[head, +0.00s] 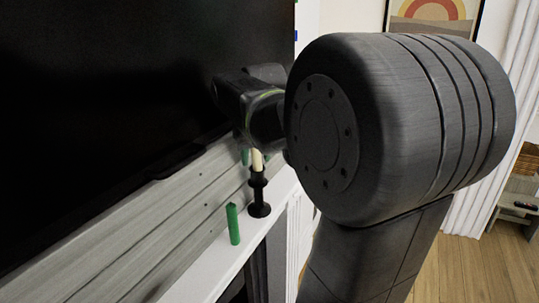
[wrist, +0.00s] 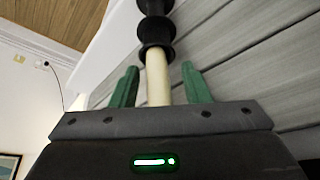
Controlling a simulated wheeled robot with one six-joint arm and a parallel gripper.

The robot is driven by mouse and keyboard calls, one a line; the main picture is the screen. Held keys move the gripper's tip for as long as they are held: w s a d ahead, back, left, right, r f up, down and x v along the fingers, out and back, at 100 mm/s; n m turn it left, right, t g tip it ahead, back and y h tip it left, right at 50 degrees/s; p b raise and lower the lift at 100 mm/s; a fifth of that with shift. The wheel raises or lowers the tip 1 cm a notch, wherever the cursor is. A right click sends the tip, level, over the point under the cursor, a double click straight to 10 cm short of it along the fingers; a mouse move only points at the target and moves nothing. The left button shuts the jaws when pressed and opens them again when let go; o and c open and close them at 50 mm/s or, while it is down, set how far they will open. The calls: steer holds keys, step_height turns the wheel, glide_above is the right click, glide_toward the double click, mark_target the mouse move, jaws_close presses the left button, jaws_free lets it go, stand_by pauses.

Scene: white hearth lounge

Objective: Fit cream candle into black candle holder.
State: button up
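The black candle holder (head: 259,195) stands upright on the white mantel in the head view. It also shows at the top of the wrist view (wrist: 156,32), which looks inverted. The cream candle (wrist: 158,80) stands in line with the holder, its lower end meeting the holder's cup; how deep it sits is hidden. In the head view a short part of the candle (head: 257,160) shows above the holder. My gripper (wrist: 160,67) has green fingers, one on each side of the candle, with a visible gap on both sides. In the head view my gripper (head: 256,157) is above the holder.
A green cylinder (head: 233,223) stands on the mantel (head: 215,262), nearer than the holder. A large black screen (head: 120,90) hangs close behind, above grey boards (head: 150,222). A wicker basket (head: 525,165) is on the far right.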

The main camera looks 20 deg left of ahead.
steer(key=shift+s+d+f, duration=0.1)
steer(key=shift+d+f, duration=0.05)
steer(key=shift+f, duration=0.35)
steer(key=v, duration=1.2)
steer(key=shift+w+r+b, duration=0.3)
steer(key=shift+w+r, duration=0.05)
steer(key=p+x, duration=0.1)
steer(key=x, duration=1.1)
steer(key=shift+s+f, duration=0.15)
steer(key=r, duration=0.1)
steer(key=r+b, duration=0.1)
steer(key=r, duration=0.1)
steer(key=shift+d+r, duration=0.2)
steer(key=shift+r, duration=0.05)
steer(key=shift+a+r, duration=0.1)
steer(key=shift+r, duration=0.4)
